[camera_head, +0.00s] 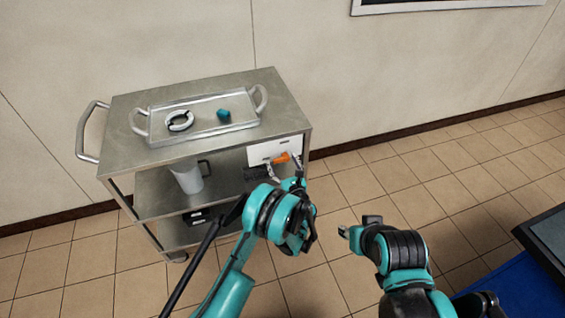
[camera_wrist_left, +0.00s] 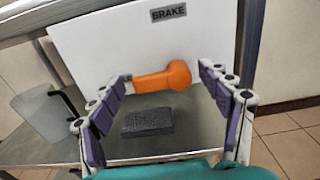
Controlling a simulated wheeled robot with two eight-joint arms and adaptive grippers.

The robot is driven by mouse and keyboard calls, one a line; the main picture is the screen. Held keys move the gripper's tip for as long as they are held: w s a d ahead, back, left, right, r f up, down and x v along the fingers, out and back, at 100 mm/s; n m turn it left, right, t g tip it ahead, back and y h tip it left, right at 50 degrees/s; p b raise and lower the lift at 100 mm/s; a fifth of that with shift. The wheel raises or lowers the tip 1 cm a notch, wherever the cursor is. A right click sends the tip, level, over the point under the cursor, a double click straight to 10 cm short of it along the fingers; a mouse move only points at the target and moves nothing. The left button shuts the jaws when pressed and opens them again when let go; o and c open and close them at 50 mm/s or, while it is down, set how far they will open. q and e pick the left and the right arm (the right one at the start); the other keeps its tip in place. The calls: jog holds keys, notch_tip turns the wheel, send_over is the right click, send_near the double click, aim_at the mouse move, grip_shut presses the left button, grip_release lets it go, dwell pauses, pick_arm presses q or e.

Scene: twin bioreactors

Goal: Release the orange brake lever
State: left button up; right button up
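The orange brake lever (camera_head: 281,158) sits on a white panel at the right end of the steel cart. In the left wrist view the lever (camera_wrist_left: 165,77) lies nearly level, its round end to the right, under a "BRAKE" label (camera_wrist_left: 168,12) on the white panel (camera_wrist_left: 110,45). My left gripper (camera_wrist_left: 168,105) is open, its purple-padded fingers on both sides of the lever. Whether a finger touches the lever I cannot tell. In the head view my left gripper (camera_head: 287,172) is at the panel. My right gripper (camera_head: 343,232) is away from the cart; its finger opening is unclear.
The cart (camera_head: 130,140) carries a tray (camera_head: 200,97) with a white ring clamp (camera_head: 180,121) and a teal piece (camera_head: 223,114). A jug (camera_head: 187,177) stands on its middle shelf. Tiled floor to the right of the cart is clear. A blue-and-dark object (camera_head: 510,275) is at the lower right.

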pick_arm(q)
notch_tip(320, 180, up, 10)
jog(key=shift+r, duration=0.1)
dwell(0.4)
dwell(0.4)
